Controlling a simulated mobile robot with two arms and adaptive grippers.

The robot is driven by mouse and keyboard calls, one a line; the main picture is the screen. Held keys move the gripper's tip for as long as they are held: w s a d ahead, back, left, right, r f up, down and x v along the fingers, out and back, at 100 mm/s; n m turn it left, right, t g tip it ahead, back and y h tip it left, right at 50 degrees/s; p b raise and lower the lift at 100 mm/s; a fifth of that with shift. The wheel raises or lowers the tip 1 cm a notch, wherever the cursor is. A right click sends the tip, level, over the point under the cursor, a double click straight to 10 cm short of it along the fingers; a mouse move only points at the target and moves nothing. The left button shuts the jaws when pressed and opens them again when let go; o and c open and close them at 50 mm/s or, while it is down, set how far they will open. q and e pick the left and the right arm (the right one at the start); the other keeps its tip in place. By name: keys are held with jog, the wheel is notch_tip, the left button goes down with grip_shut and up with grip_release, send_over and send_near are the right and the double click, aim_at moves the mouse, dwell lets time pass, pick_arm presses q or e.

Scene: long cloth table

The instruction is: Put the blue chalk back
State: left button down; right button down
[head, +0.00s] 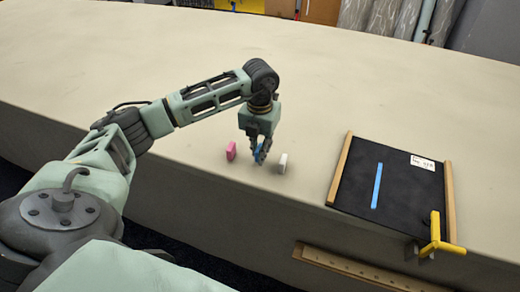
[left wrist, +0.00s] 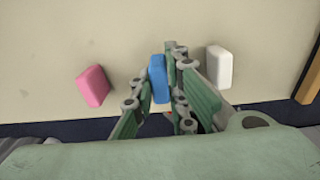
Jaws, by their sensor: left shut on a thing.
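The blue chalk (head: 261,155) is a small block between the fingers of my left gripper (head: 262,152), at the table's front edge area. In the left wrist view the blue chalk (left wrist: 157,80) sits between the fingertips of my left gripper (left wrist: 164,72), which is shut on it. The fingers partly hide it. I cannot tell whether it touches the table. A pink chalk block (head: 231,150) stands to its left and a white one (head: 283,163) to its right, both apart from the fingers. My right gripper is not in view.
A black board (head: 350,190) with wooden side rails and a blue stroke (head: 376,185) lies to the right. A yellow piece (head: 436,236) is at its near right corner. A wooden strip (head: 365,269) shows below the table edge. The table (head: 150,50) behind is clear.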

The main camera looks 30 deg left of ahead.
pick_arm(q)
jog(key=shift+f, duration=0.75)
jog(key=shift+f, duration=0.1)
jog(key=shift+f, duration=0.15)
jog(key=c, duration=1.7)
grip_release()
jog(key=shift+c, duration=0.2)
